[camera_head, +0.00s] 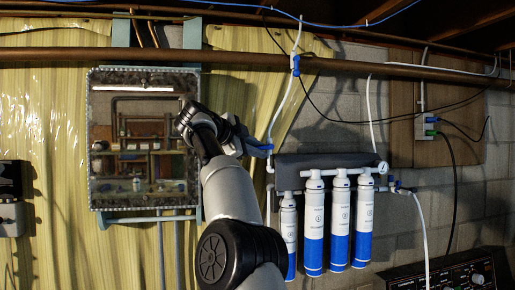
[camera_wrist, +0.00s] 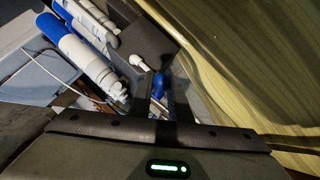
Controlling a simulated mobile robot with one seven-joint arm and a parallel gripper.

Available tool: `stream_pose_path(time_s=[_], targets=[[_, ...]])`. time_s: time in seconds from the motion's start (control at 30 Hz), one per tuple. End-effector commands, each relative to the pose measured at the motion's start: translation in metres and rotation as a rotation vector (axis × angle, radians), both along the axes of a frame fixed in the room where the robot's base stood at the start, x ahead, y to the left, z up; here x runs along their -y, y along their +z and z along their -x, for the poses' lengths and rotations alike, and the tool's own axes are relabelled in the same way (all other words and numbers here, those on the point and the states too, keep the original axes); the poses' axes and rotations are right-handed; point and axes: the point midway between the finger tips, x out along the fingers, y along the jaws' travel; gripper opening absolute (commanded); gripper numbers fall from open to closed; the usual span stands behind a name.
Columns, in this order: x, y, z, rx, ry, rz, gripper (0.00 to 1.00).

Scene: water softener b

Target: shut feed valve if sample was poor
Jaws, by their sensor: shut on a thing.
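My gripper (camera_head: 262,149) is at the upper left end of the water filter unit, beside the white pipe there. In the wrist view my gripper (camera_wrist: 160,100) is shut on a blue valve handle (camera_wrist: 158,86), whose lower part is partly hidden between the fingers. No label shows on this valve, and its exact turn is hard to tell. Several white and blue filter cartridges (camera_head: 340,222) hang under the grey bracket (camera_head: 322,163). Another blue valve (camera_head: 296,66) sits higher on the white tube. Nothing in view clearly shows a sample result.
A framed mirror (camera_head: 143,180) hangs on the left wall. A copper pipe (camera_head: 250,60) runs across the top. A dark control panel (camera_head: 455,275) stands at lower right.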

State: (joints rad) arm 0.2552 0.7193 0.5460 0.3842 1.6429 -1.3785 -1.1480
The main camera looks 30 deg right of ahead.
Motion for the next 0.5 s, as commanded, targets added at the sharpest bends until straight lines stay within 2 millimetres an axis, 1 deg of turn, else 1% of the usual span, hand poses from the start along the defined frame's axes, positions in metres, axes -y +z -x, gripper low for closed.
stream_pose_path(time_s=[0.47,0.5], targets=[[0.0004,0.0023,0.0009,0.006,-0.002,-0.011,0.00],[0.0004,0.0025,0.0010,0.007,-0.001,-0.010,0.19]])
